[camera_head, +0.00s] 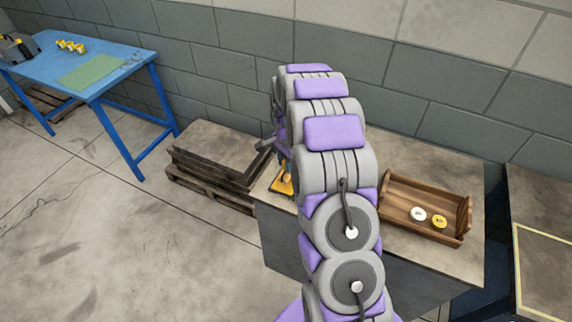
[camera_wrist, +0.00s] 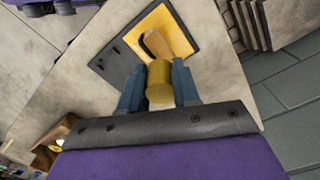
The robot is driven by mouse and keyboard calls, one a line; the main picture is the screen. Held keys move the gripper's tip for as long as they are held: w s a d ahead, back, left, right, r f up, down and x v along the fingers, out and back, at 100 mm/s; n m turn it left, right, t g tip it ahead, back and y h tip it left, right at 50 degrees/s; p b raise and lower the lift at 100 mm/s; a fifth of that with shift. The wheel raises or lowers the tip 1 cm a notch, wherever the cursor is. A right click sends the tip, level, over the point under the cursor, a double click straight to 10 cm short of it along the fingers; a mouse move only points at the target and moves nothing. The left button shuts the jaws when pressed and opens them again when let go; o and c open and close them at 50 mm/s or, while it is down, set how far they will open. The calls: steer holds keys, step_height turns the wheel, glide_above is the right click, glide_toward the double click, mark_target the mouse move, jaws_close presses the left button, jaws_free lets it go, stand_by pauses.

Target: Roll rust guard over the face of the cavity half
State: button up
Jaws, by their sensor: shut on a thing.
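My gripper (camera_wrist: 158,78) shows in the wrist view with its two blue-grey fingers shut on the yellow cylindrical grip of a roller (camera_wrist: 159,74). The roller's tan and dark-brown far end (camera_wrist: 168,40) is over a flat square plate, which looks like the cavity half (camera_wrist: 118,66). The plate's left part is dark grey with small dark slots; its right part is yellow. I cannot tell whether the roller touches the plate. In the head view my arm hides the gripper, and only a yellow corner of the plate (camera_head: 283,187) shows left of the arm.
The plate lies on a worn bench (camera_head: 440,268). A wooden tray (camera_head: 399,190) on it, right of my arm, holds a white disc (camera_head: 418,214) and a yellow disc (camera_head: 440,221). Dark slabs on a pallet (camera_head: 213,160) stand left. A blue table (camera_head: 50,62) is farther left.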

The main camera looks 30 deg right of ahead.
steer(key=shift+r+p, duration=0.8)
steer(key=shift+r, duration=1.45)
